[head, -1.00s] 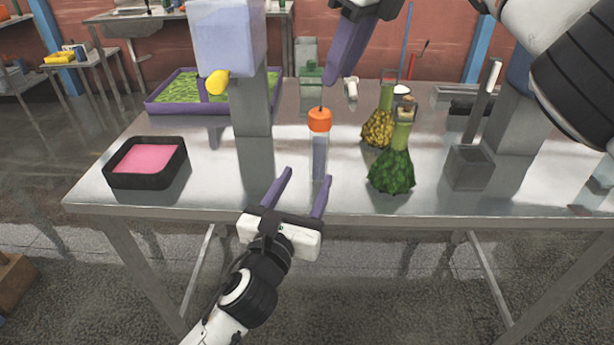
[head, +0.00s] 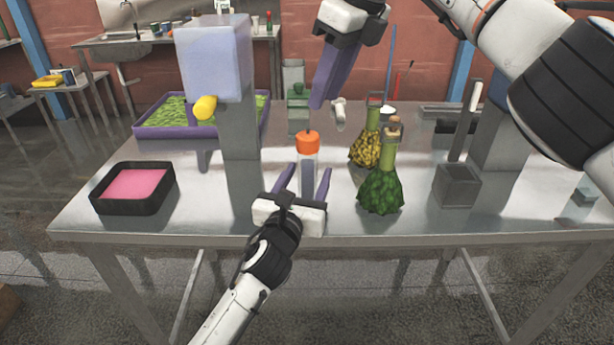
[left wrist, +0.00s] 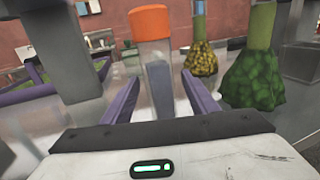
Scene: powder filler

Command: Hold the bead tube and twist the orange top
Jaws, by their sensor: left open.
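The bead tube (head: 308,172) stands upright on the metal table, a clear cylinder with an orange top (head: 307,143). It also shows in the left wrist view (left wrist: 157,72), its orange top (left wrist: 149,21) near the upper edge. My left gripper (head: 304,178) is open, low at the tube, with one purple finger on each side of it in the picture. In the left wrist view its fingertips (left wrist: 161,85) flank the tube with gaps on both sides. My right gripper (head: 318,106) hangs above the orange top, apart from it, fingers pointing down. Its fingers overlap, so their opening is unclear.
A green flask (head: 380,188) and a yellow flask (head: 365,150) stand close right of the tube. A grey box (head: 457,188) is farther right. A dispenser with a yellow nozzle (head: 205,107), a black tray of pink material (head: 171,187) and a purple tray (head: 180,132) are left.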

